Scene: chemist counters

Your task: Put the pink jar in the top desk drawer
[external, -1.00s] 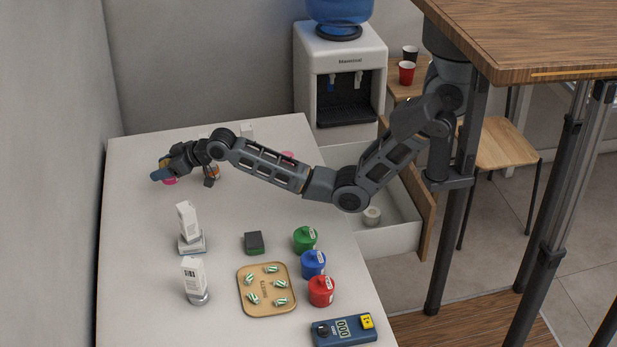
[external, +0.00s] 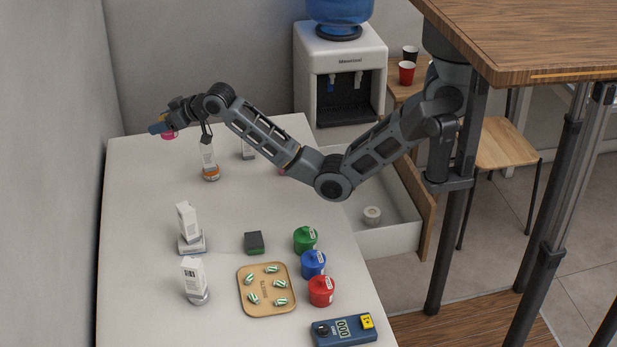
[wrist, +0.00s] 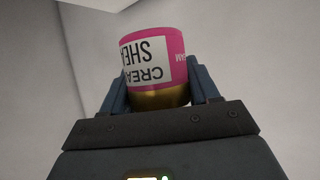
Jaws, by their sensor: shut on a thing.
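The pink jar (wrist: 158,62) has a white label and a gold lower end. It sits between the two fingers of my gripper (wrist: 158,92) in the wrist view. In the external view the pink jar (external: 168,135) shows as a small pink patch under my gripper (external: 160,129), held above the far left part of the white counter. The open drawer (external: 385,240) at the counter's right side has white walls and a wooden front. A small pale round thing (external: 372,214) lies in it.
Another pink thing (external: 282,172) is mostly hidden by my arm. Green (external: 305,240), blue (external: 313,264) and red (external: 321,291) pots line the right edge near a tan tray (external: 267,309).

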